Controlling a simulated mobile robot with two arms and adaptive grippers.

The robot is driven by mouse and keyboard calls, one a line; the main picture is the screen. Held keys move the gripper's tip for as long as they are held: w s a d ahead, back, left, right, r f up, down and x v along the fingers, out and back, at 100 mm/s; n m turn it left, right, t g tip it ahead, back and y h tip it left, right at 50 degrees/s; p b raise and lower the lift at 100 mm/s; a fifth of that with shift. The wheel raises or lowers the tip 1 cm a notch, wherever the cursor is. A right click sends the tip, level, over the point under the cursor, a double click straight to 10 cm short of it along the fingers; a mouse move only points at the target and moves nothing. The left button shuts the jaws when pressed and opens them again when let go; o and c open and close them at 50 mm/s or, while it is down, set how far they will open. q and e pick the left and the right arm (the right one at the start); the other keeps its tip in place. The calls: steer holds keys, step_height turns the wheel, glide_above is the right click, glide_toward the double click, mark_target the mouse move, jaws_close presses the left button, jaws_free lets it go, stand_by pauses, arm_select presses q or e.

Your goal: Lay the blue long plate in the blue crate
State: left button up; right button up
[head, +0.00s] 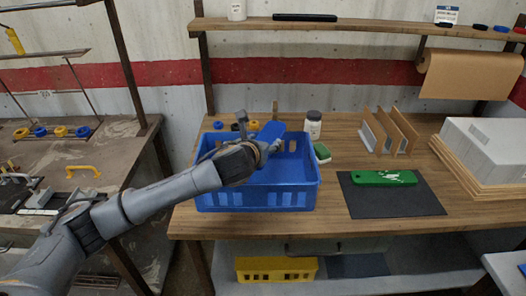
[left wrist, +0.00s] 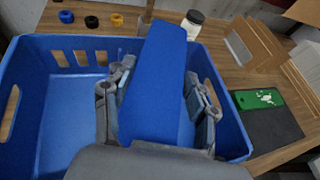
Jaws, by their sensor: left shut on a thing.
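The blue crate (head: 259,200) stands on the wooden bench, and its wall also shows in the left wrist view (left wrist: 30,140). My left gripper (head: 257,142) is over the crate and shut on the blue long plate (head: 271,131). In the left wrist view the plate (left wrist: 155,80) stands between the two fingers (left wrist: 158,108) and reaches away from the camera toward the crate's far side. Part of the plate is hidden behind the gripper in the head view. I cannot tell whether it touches the crate floor. My right gripper is not in view.
A white jar (head: 313,124) and a green sponge (head: 322,153) stand just right of the crate. A dark mat (head: 365,204) with a green plate (head: 384,178) lies farther right. Wooden dividers (head: 388,132) stand behind it. A yellow crate (head: 276,269) is on the lower shelf.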

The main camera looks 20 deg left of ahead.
arm_select(q)
steer(key=shift+w+f, duration=0.2)
steer(key=shift+f, duration=1.5)
steer(key=shift+f+p, duration=0.3)
steer(key=shift+f, duration=0.3)
steer(key=o, duration=1.7)
steer(key=shift+s, duration=0.1)
